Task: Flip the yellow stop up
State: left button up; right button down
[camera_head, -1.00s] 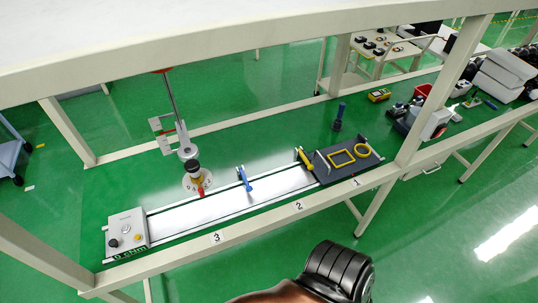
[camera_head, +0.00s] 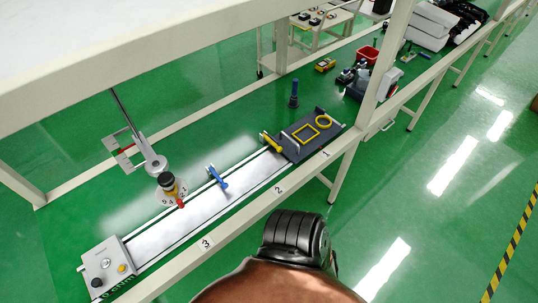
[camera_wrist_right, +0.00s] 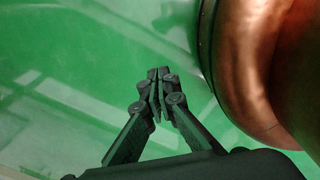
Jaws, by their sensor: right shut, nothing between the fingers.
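The yellow stop (camera_head: 271,142) is a small yellow bar at the far end of the silver conveyor track (camera_head: 150,232), beside the dark fixture plate, in the head view. It looks tilted; I cannot tell if it is up or down. A blue stop (camera_head: 217,176) crosses the track nearer its middle. My right gripper (camera_wrist_right: 157,76) shows in the right wrist view, shut and empty, over green floor and apart from the stop. My left gripper is not in view.
A dark plate (camera_head: 292,149) with yellow outlines lies at the track's far end. A control box (camera_head: 108,268) sits at the near end. A red-tipped driver (camera_head: 170,187) hangs over the track. A white upright post (camera_head: 385,75) stands right of the plate.

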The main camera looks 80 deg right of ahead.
aim_at(279, 149)
jog(key=u, duration=1.75)
jog(key=i, duration=0.65)
jog(key=z, duration=4.7)
jog(key=k, duration=0.25)
jog(key=u, duration=0.95)
